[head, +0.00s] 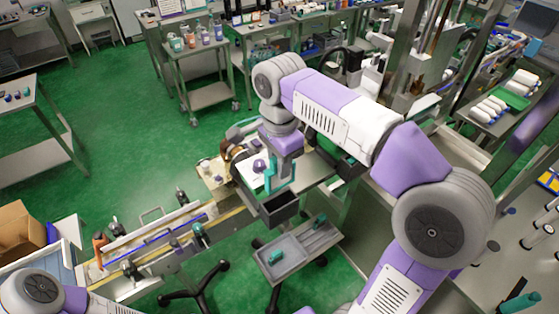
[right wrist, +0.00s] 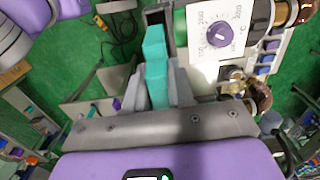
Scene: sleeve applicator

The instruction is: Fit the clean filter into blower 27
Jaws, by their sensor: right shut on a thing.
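My right gripper (head: 280,180) is shut on a teal piece (right wrist: 155,52), apparently the filter. The teal piece stands between its grey fingers (right wrist: 158,88). In the head view it is just above a dark open-topped box (head: 279,207). In the right wrist view the piece's far end is at the dark slot (right wrist: 159,18); whether it is inside or only over it cannot be told. A white panel with a purple dial (right wrist: 218,34) is beside the slot, apparently the blower; it also shows in the head view (head: 258,166). No number 27 is readable. My left gripper is out of view.
A grey tray (head: 296,253) below the box holds another teal piece (head: 276,257). A conveyor (head: 150,245) with guide rails runs to the left. A steel trolley (head: 212,97) with cups stands behind. Green floor is clear at left.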

